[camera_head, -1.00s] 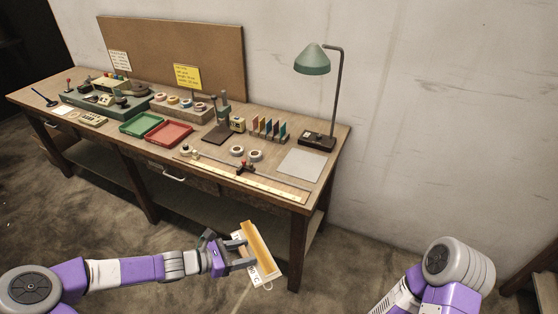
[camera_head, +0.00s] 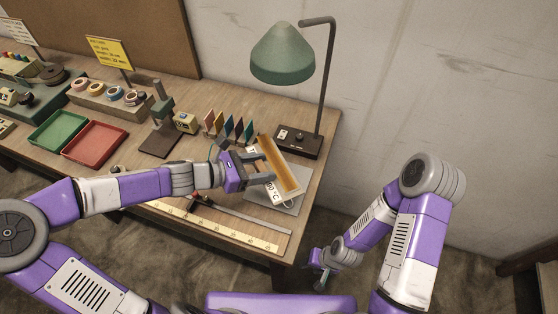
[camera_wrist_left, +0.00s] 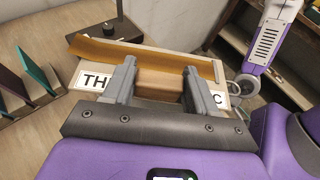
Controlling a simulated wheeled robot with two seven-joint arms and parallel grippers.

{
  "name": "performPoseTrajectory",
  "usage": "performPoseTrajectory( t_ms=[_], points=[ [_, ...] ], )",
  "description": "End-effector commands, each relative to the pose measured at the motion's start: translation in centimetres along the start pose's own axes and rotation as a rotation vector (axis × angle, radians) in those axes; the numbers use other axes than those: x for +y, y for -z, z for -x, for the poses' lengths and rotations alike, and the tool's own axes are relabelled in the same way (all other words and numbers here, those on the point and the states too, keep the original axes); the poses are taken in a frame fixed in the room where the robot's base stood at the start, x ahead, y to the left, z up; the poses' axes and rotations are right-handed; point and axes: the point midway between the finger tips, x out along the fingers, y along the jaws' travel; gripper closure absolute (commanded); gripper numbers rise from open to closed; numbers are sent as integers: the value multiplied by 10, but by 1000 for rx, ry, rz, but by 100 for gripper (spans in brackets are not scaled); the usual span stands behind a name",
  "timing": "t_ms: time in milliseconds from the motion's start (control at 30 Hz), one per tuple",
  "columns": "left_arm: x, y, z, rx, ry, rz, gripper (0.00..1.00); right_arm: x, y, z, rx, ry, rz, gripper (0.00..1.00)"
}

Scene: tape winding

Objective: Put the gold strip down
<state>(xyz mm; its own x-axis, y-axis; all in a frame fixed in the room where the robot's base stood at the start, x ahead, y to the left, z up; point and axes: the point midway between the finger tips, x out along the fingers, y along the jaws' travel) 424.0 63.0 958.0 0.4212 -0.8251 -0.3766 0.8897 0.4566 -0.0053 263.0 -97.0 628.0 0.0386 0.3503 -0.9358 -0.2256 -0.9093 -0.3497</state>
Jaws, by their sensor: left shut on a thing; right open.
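My left gripper (camera_head: 262,172) is shut on the gold strip (camera_head: 278,165), a long, tilted gold-tan channel on a pale backing with a lettered white label. It is over the grey sheet (camera_head: 289,208) at the bench's right end; I cannot tell whether it touches it. In the left wrist view, the gold strip (camera_wrist_left: 145,58) spans beyond the two fingers (camera_wrist_left: 157,84), with a tan block between them. The fingers hide part of the label. My right gripper (camera_head: 322,281) is open, low beyond the bench's front right corner, and small in view.
A green lamp (camera_head: 283,55) stands behind the strip on a dark base (camera_head: 295,143). Several coloured cards (camera_head: 228,126) stand to its left. A ruler (camera_head: 235,232) lies along the front edge. Red (camera_head: 95,144) and green (camera_head: 58,131) trays lie further left.

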Motion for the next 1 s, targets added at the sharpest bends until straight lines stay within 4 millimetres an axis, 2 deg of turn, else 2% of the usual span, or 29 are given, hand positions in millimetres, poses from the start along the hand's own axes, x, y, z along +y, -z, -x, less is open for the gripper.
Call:
performPoseTrajectory(
  t_ms=[67,300,467,700,1000],
  points=[
    [-2,6,-4,-1,4,2,76,2,0,-4,-1,0,0,57],
    [-2,47,-21,-2,5,5,76,10,0,-25,-2,0,-1,57],
    [-2,60,-26,-1,3,2,76,12,1,-30,-1,0,0,57],
    [-2,90,-38,-1,3,2,76,17,2,-44,-1,0,0,57],
    [-2,91,-38,1,3,0,76,16,2,-44,-1,0,0,57]
  ],
)
